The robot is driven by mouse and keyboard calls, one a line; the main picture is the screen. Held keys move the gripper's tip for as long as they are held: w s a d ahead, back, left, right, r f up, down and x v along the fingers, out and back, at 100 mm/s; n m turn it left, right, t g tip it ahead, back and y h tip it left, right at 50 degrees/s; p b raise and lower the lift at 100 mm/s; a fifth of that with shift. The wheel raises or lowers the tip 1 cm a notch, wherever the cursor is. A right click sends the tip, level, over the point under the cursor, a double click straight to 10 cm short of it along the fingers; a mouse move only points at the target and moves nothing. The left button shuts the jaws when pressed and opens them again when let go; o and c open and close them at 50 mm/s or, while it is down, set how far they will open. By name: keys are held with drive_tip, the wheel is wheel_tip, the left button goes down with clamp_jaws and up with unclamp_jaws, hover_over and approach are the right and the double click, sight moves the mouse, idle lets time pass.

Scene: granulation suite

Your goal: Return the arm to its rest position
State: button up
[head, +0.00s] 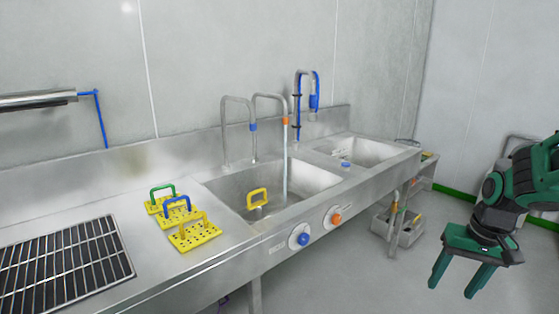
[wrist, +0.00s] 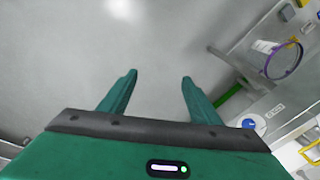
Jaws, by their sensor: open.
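My gripper (head: 452,283) is green and hangs at the right of the head view, off the front of the sink counter. Its two fingers point down and stand apart with nothing between them. My arm comes in from the right edge of the head view, bent, and touches nothing that I can see.
The steel counter (head: 112,204) holds two basins, with water running into the larger basin (head: 228,187). Yellow perforated plates with handles, including the front one (head: 196,236), stand left of it. A grey bin (head: 399,229) sits below. Floor around my gripper is clear.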

drive_tip(key=s+r+m, duration=0.1)
drive_tip(key=s+r, duration=0.1)
drive_tip(key=s, duration=0.7)
drive_tip(key=s+r+m+g, duration=0.1)
drive_tip(key=s+r, duration=0.1)
drive_tip(key=s, duration=0.8)
drive_tip(key=shift+d+r+m+h, duration=0.3)
drive_tip(key=shift+d+h, duration=0.1)
drive_tip(key=shift+w+f+g, duration=0.25)
drive_tip(key=shift+w+g, duration=0.05)
drive_tip(key=shift+w, duration=0.3)
